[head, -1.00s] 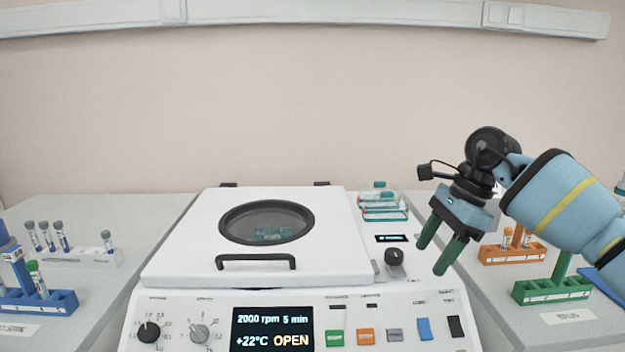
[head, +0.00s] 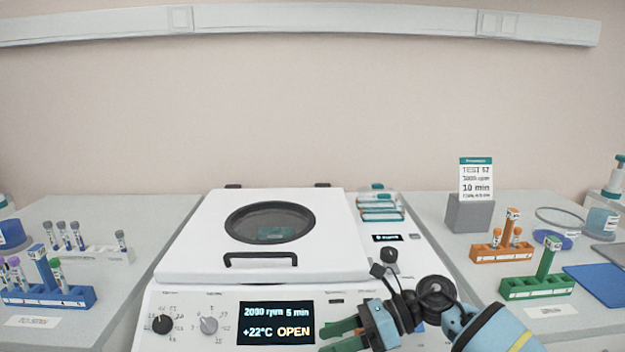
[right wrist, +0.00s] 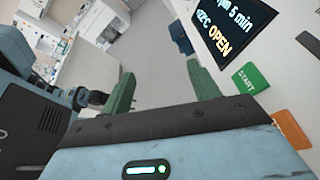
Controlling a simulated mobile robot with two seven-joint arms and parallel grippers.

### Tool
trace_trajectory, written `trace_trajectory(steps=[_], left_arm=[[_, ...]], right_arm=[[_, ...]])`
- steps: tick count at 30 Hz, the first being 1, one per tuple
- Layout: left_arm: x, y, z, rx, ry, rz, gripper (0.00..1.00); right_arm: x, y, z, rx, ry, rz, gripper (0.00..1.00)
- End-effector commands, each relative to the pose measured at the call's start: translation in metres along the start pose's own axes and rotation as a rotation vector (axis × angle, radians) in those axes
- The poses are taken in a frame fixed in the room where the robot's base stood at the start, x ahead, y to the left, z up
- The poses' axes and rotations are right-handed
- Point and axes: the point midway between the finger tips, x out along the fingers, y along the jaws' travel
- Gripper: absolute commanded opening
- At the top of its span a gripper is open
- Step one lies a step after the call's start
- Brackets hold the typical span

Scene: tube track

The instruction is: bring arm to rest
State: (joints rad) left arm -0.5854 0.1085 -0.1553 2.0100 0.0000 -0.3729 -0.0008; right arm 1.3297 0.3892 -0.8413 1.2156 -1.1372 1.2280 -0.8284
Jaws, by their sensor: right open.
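My right gripper (head: 342,338) is low in front of the centrifuge panel in the head view, its green fingers pointing left. In the right wrist view its two fingers (right wrist: 160,92) are apart with nothing between them. The white centrifuge (head: 190,262) has its lid down, with a dark round window and a black handle. Its display (head: 276,322) reads 2000 rpm, 5 min, +22°C, OPEN. The green START button (right wrist: 249,79) is right of the fingers in the right wrist view. My left gripper is not in view.
A blue rack (head: 75,297) and a white rack (head: 98,254) with tubes stand on the left bench. An orange rack (head: 488,254) and a green rack (head: 520,290) stand on the right bench. A sign (head: 477,180) reads 10 min.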

Motion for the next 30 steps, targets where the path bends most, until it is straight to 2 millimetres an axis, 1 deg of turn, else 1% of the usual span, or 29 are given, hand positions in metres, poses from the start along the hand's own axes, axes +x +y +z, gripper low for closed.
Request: trace_trajectory(steps=[1,3,7,11,14,17,20,23,26,27,29,30], left_arm=[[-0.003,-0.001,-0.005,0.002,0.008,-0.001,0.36],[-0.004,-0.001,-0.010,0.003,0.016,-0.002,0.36],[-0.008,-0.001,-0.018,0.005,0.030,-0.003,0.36],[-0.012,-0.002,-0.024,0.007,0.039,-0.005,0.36],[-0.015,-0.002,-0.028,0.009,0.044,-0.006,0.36],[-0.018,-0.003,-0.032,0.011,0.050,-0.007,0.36],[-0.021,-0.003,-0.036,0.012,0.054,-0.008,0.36],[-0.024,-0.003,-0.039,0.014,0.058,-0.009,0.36],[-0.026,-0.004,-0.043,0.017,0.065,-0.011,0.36],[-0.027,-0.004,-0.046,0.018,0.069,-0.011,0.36],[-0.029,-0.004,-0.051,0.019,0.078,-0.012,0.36],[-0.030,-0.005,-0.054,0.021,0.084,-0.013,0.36]], right_arm=[[0.012,0.009,-0.003,0.063,-0.074,0.023,0.61],[0.024,0.017,-0.007,0.159,-0.179,0.046,0.61],[0.039,0.030,-0.014,0.354,-0.373,0.085,0.61],[0.045,0.040,-0.024,0.568,-0.561,0.116,0.61],[0.044,0.045,-0.035,0.744,-0.701,0.134,0.61],[0.040,0.048,-0.051,0.926,-0.839,0.149,0.61],[0.033,0.051,-0.071,1.112,-0.972,0.157,0.61],[0.025,0.055,-0.097,1.304,-1.104,0.161,0.61],[0.016,0.060,-0.128,1.496,-1.233,0.159,0.61],[0.013,0.063,-0.142,1.574,-1.284,0.156,0.61],[0.007,0.069,-0.163,1.691,-1.360,0.151,0.61],[0.003,0.073,-0.178,1.768,-1.410,0.147,0.61]])
